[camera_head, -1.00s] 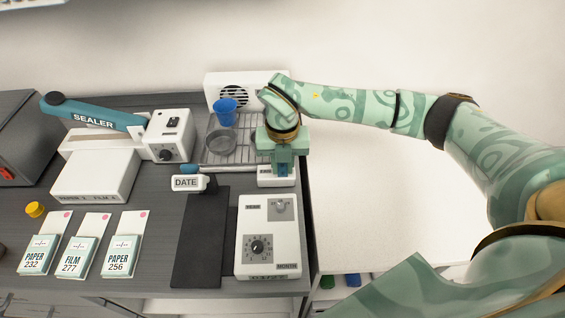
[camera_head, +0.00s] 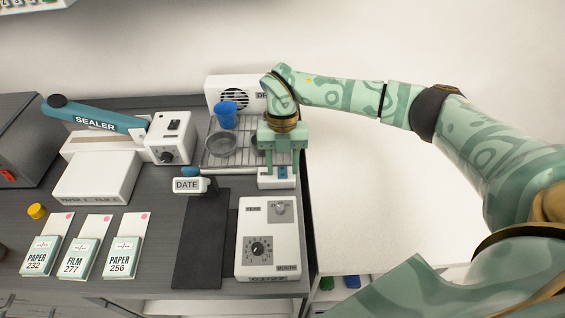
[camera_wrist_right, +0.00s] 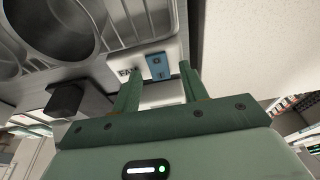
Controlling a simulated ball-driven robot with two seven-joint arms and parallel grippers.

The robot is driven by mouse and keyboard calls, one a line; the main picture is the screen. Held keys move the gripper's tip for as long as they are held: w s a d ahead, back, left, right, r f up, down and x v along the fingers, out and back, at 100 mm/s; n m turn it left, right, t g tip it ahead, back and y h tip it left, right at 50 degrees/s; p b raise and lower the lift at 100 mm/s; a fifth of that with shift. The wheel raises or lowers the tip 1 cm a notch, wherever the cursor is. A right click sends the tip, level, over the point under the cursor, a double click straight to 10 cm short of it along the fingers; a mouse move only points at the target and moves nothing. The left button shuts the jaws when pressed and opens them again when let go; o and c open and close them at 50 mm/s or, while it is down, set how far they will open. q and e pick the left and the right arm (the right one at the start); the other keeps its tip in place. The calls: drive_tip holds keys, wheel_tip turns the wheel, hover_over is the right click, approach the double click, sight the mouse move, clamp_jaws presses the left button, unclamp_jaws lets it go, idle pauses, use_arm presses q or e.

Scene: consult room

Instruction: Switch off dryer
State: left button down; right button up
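The dryer (camera_head: 221,89) is a white unit with a round fan grille, behind a wire rack (camera_head: 219,162). A small white switch box (camera_head: 265,183) stands at the rack's front right corner. It carries a blue rocker switch (camera_head: 283,172), which also shows in the right wrist view (camera_wrist_right: 158,66) beside a partly hidden "FAN" label (camera_wrist_right: 128,73). My right gripper (camera_head: 283,164) is open and empty over the box, its two fingers apart on either side of the switch. In the wrist view the fingers (camera_wrist_right: 158,84) point toward it. I cannot tell the rocker's position. My left gripper is out of view.
On the rack are a blue cup (camera_head: 226,115) and a grey dish (camera_head: 221,144). A "DATE" stamp (camera_head: 187,185), a dark mat (camera_head: 203,240) and a white dial box (camera_head: 268,238) lie nearer. The sealer (camera_head: 95,121) is left. The white surface at right is clear.

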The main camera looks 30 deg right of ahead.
drive_tip(key=p+v, duration=0.1)
drive_tip(key=v, duration=1.5)
drive_tip(key=shift+p, duration=0.35)
drive_tip(key=shift+a, duration=0.1)
